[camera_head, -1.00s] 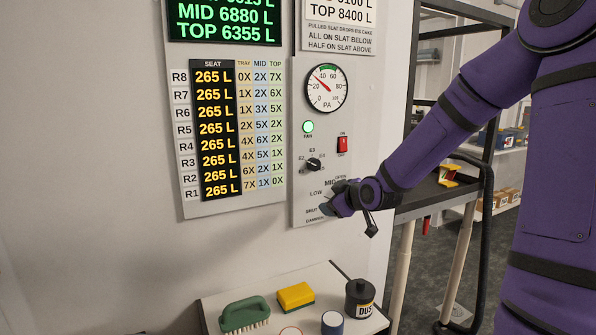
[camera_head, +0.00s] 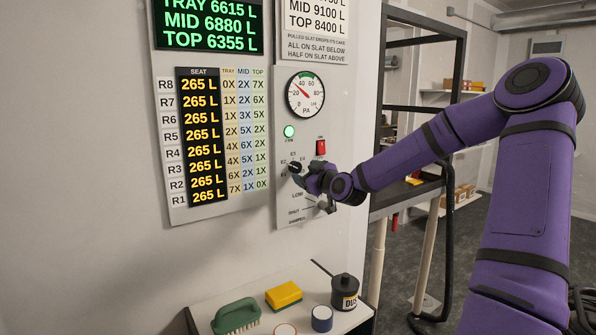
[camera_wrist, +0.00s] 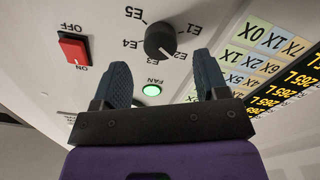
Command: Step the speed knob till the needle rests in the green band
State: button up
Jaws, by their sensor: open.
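The speed knob (camera_head: 295,167) is a small black dial on the grey wall panel. It shows upside down in the wrist view (camera_wrist: 160,41), among labels E1 to E5; its pale mark points toward E2. My gripper (camera_wrist: 161,64) is open, its two blue fingers on either side of and short of the knob in that view. In the head view my gripper (camera_head: 299,178) is at the panel just below the knob, partly covering the labels. The round gauge (camera_head: 305,95) above has a red needle pointing up and left, left of the green band (camera_head: 306,75) at the top.
A lit green fan lamp (camera_head: 289,131) and a red switch (camera_head: 321,147) sit above the knob. Below are the damper markings. A seat chart (camera_head: 202,135) stands to the left. A shelf below holds a green brush (camera_head: 236,316), a yellow sponge (camera_head: 284,295) and a black pot (camera_head: 344,291).

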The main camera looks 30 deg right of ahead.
aim_at(298, 169)
jog(key=shift+w+a, duration=0.1)
jog(key=shift+w, duration=2.3)
jog(key=c, duration=0.9)
